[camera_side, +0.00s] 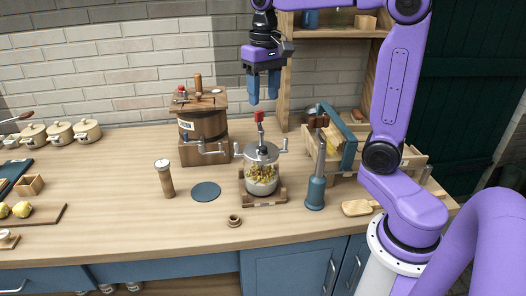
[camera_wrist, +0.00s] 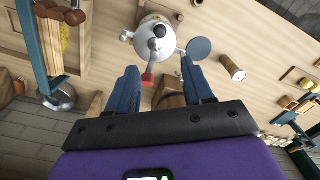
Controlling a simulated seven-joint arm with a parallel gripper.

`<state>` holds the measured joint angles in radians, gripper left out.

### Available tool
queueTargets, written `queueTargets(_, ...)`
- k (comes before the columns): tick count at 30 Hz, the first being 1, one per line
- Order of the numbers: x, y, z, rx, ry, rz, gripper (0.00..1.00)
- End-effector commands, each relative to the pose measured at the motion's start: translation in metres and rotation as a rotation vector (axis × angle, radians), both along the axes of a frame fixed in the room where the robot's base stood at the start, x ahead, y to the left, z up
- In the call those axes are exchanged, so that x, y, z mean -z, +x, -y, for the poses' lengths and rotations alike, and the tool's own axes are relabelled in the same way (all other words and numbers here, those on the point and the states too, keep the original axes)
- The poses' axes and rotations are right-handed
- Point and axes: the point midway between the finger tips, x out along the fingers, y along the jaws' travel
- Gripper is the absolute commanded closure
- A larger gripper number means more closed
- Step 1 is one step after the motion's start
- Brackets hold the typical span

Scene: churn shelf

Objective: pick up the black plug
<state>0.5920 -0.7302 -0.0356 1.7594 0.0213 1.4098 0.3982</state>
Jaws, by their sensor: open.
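A glass jar churn (camera_side: 262,178) with a pale lid stands on a wooden cradle at the middle of the counter. In the wrist view, its lid (camera_wrist: 142,36) carries small dark round pieces; one is a black knob (camera_wrist: 160,31), which may be the black plug. A crank with a red grip (camera_side: 259,117) rises from the lid, and the red grip also shows in the wrist view (camera_wrist: 148,80). My gripper (camera_side: 263,101) is open and empty above the red grip. In the wrist view, the lid lies beyond the blue fingertips (camera_wrist: 158,68). The side view does not show the plug clearly.
A wooden barrel churn (camera_side: 203,122) stands behind left. A blue-based lever press (camera_side: 316,190) stands close right, with a crate behind it. The front counter is mostly clear.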

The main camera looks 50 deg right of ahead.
Motion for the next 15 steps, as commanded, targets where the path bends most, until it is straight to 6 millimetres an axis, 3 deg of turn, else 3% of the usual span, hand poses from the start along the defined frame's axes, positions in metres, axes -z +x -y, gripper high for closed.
queueTargets(9,0.061,-0.001,-0.001,0.000,-0.001,-0.005,0.49)
queueTargets(15,0.085,0.000,-0.002,-0.001,0.000,-0.002,0.49)
